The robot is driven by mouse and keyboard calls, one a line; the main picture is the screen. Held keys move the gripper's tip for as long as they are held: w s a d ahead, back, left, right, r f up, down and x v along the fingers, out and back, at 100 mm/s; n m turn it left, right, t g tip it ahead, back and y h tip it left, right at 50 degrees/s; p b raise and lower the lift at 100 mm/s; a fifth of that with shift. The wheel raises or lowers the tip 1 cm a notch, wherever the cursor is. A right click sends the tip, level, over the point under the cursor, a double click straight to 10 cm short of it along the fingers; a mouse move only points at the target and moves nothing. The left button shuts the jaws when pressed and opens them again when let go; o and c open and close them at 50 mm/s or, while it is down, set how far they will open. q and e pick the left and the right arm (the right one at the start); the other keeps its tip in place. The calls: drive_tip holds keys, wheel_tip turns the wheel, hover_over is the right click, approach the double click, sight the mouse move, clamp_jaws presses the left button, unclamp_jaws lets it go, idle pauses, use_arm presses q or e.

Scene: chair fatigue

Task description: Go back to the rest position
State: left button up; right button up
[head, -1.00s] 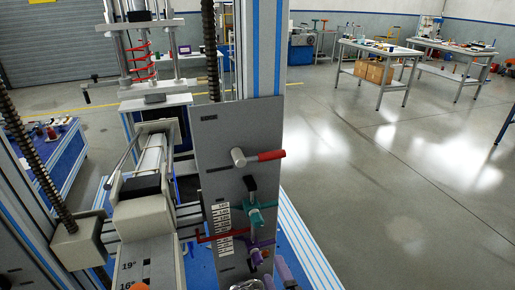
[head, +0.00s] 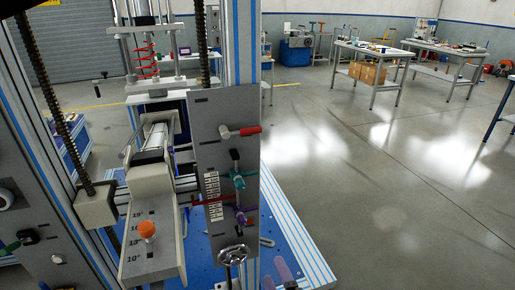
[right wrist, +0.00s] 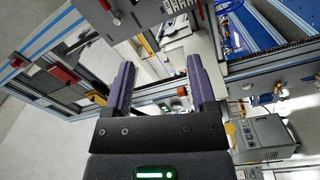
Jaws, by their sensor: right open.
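My right gripper (head: 277,275) shows only as two purple fingertips at the bottom edge of the head view, right of the machine's handwheel. In the right wrist view its purple fingers (right wrist: 160,70) stand wide apart with nothing between them. The chair-testing machine (head: 216,140) fills the left half of the head view. Its grey panel carries a red-handled lever (head: 247,131), a teal handle (head: 239,177), a purple handle (head: 240,213) and a silver handwheel (head: 234,255). The fingers appear apart from these controls. My left gripper is not in view.
An orange knob (head: 147,229) sits on the angle-marked block at lower left. Blue and white striped rails (head: 300,235) edge the machine's base. Workbenches (head: 372,55) stand far back on the right. The grey floor (head: 400,200) between is clear.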

drive_tip(key=s+d+f+m+g+h+p, duration=0.1)
drive_tip(key=s+d+f+m+g, duration=0.2)
drive_tip(key=f, duration=0.4)
drive_tip(key=s+d+f+m+g+h+p, duration=0.1)
drive_tip(key=s+f+m+g, duration=0.1)
drive_tip(key=s+f, duration=0.4)
drive_tip(key=s+d+f+m+g+h+p, duration=0.1)
drive_tip(key=s+d+f+m+g, duration=0.15)
drive_tip(key=f, duration=0.55)
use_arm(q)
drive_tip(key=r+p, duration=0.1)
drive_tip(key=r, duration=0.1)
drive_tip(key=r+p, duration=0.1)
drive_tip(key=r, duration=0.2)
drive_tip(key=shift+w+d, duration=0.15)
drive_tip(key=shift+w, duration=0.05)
use_arm(e)
drive_tip(key=s+d+f+m+g+h, duration=0.1)
drive_tip(key=s+d+f+m+g, duration=0.1)
drive_tip(key=s, duration=0.5)
drive_tip(key=s+d+f+m+g+h, duration=0.1)
drive_tip(key=s+d+f+m+g, duration=0.2)
drive_tip(key=s, duration=0.5)
drive_tip(key=s+d+f+m+g, duration=0.2)
drive_tip(key=s+d+f+g, duration=0.1)
drive_tip(key=s, duration=0.5)
drive_tip(key=shift+f+m+g+h, duration=0.4)
drive_tip(key=shift+f+g, duration=0.15)
drive_tip(key=shift+g, duration=0.1)
